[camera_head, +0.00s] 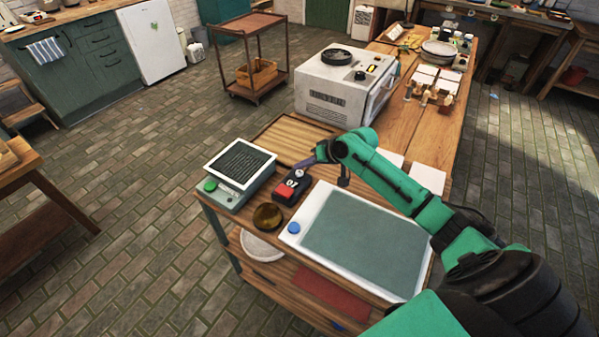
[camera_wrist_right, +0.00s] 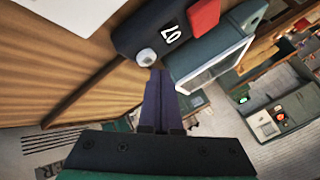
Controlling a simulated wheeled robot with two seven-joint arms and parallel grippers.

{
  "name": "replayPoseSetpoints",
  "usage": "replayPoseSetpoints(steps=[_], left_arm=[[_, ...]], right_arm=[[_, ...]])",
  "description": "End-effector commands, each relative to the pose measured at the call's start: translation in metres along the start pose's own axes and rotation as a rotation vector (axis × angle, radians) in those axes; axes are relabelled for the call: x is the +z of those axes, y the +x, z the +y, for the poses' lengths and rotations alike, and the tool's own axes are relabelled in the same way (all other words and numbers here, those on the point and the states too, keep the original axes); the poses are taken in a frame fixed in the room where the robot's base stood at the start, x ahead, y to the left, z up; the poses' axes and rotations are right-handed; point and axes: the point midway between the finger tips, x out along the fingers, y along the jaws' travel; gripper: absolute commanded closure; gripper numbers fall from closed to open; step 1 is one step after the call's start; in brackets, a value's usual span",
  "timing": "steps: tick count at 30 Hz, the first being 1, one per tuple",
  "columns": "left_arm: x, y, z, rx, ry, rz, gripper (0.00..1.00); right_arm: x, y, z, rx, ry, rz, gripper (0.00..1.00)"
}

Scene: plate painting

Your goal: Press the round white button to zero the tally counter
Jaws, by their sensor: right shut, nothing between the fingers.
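The tally counter (camera_head: 292,187) is a dark box with a red part and a small white number window on the wooden table. In the right wrist view, the tally counter (camera_wrist_right: 135,27) shows digits that look like 07 and a red part at one end. The round white button (camera_wrist_right: 146,57) is at the other end. My right gripper (camera_head: 307,163) is shut and empty, its purple fingers pointing at the button end. In the wrist view the fingertips (camera_wrist_right: 160,72) are right beside the button; I cannot tell whether they touch it. My left gripper is not in view.
A scale with a green button (camera_head: 211,185) stands left of the counter. An amber round dish (camera_head: 267,217) is in front. A ribbed wooden board (camera_head: 287,140) and a white oven (camera_head: 325,85) are behind.

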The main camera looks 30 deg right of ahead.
Motion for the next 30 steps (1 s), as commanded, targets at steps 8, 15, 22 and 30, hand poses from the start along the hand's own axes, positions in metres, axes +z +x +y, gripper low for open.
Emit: replayPoseSetpoints(steps=[8,15,22,30], left_arm=[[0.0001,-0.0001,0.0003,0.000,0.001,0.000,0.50],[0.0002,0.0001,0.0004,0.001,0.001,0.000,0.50],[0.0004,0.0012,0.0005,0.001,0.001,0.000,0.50],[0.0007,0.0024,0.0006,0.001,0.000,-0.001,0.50]], right_arm=[[0.0039,0.0051,0.0034,0.000,0.000,0.000,1.00],[0.0041,0.0053,0.0036,0.000,0.001,-0.001,1.00],[0.0055,0.0072,0.0050,0.000,0.001,-0.001,1.00],[0.0073,0.0096,0.0067,0.000,0.001,-0.001,1.00]])
